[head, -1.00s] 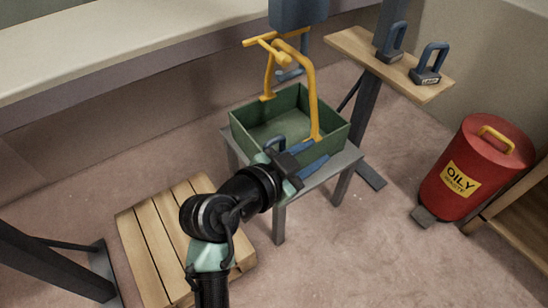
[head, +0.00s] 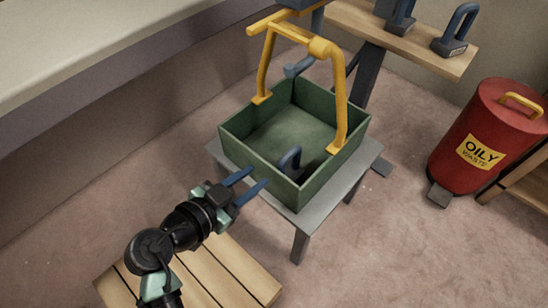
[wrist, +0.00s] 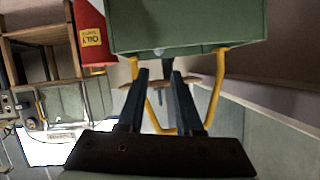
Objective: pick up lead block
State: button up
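A lead block with a dark blue loop handle (head: 290,160) is inside the green bin (head: 236,150), in its near corner; the bin wall hides its lower part. Two similar blocks with blue handles stand on the wooden shelf, the left one (head: 400,18) cut off by the top edge and the right one (head: 457,32) whole. My gripper (head: 258,177) is open and empty, beside the bin's near left wall. In the wrist view my gripper's two fingers (wrist: 159,72) are apart with nothing between them, and the bin (wrist: 185,28) fills the top.
A yellow frame (head: 342,100) arches over the bin and narrows the room above it. The bin stands on a small grey table (head: 335,190). A wooden pallet (head: 225,275) lies below my arm. A red oily-waste can (head: 490,130) stands at right. A long bench (head: 90,60) runs at upper left.

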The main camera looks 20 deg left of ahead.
jog(key=b, duration=0.3)
send_near(287, 154)
jog(key=w+f, duration=0.1)
jog(key=w+d+f, duration=0.1)
jog(key=shift+w+d, duration=0.1)
jog(key=shift+w, duration=0.15)
jog(key=b+x, duration=0.2)
jog(key=x, duration=0.4)
jog(key=shift+w, duration=0.25)
grip_shut()
dwell(0.6)
jog(key=shift+r, duration=0.35)
